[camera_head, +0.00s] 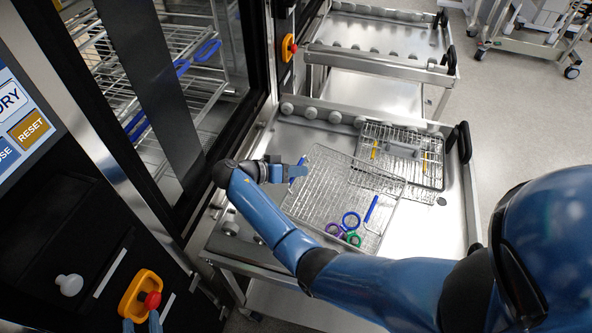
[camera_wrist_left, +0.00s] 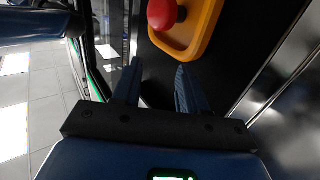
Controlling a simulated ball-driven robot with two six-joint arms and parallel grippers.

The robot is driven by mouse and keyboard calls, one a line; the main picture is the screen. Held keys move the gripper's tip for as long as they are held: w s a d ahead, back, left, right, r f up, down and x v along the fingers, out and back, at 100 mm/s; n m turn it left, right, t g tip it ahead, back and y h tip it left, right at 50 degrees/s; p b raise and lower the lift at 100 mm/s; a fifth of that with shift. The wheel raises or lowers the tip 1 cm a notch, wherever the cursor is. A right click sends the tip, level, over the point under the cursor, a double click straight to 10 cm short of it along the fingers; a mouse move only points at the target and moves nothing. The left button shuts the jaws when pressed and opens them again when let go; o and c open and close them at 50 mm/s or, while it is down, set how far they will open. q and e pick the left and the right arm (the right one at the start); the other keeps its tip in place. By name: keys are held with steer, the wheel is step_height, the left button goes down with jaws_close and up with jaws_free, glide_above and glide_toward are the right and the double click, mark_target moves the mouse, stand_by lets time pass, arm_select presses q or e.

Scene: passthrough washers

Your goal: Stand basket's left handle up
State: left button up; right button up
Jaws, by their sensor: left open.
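The wire basket (camera_head: 322,180) lies on the steel cart in the head view, with blue, purple and green ring-handled instruments (camera_head: 350,222) at its near end. Its blue left handle (camera_head: 303,162) is at the left rim, partly covered by my right gripper (camera_head: 298,171). The gripper's fingers are at the handle; whether they are closed on it, and how far the handle is tilted, I cannot tell. A second blue handle (camera_head: 371,208) is on the basket's right side. My left gripper (camera_head: 142,323) is at the bottom left, open and empty in the left wrist view (camera_wrist_left: 157,80).
Another wire basket (camera_head: 428,172) with yellow parts lies behind and to the right, close to the first. The washer's open doorway and racks (camera_head: 200,75) are at the left. A red button on a yellow plate (camera_head: 140,294) is near my left gripper; the cart (camera_head: 440,228) is bare at right.

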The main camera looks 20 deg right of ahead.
steer(key=o, duration=0.3)
steer(key=shift+o, duration=0.2)
steer(key=s+d+t+y+p, duration=0.1)
steer(key=t+y, duration=0.1)
steer(key=s+d+f+t+y+p, duration=0.1)
steer(key=t+y, duration=0.1)
steer(key=t, duration=0.1)
steer(key=s+d+f+m+t+y+p, duration=0.1)
steer(key=t+y, duration=0.1)
steer(key=shift+d+t, duration=0.2)
steer(key=shift+t, duration=0.2)
steer(key=t+y, duration=0.1)
steer(key=f+t+y, duration=0.1)
steer(key=d+t+y, duration=0.1)
steer(key=shift+s+f+m+b, duration=0.2)
steer(key=shift+f+m+b, duration=0.05)
steer(key=shift+m+b, duration=0.15)
steer(key=shift+d+f+t+y, duration=0.15)
steer(key=shift+f+t+y, duration=0.05)
steer(key=shift+t+y, duration=0.35)
steer(key=shift+w+d+f+t+y+p, duration=0.15)
steer(key=shift+f+t+y+p, duration=0.3)
steer(key=shift+t+y, duration=0.3)
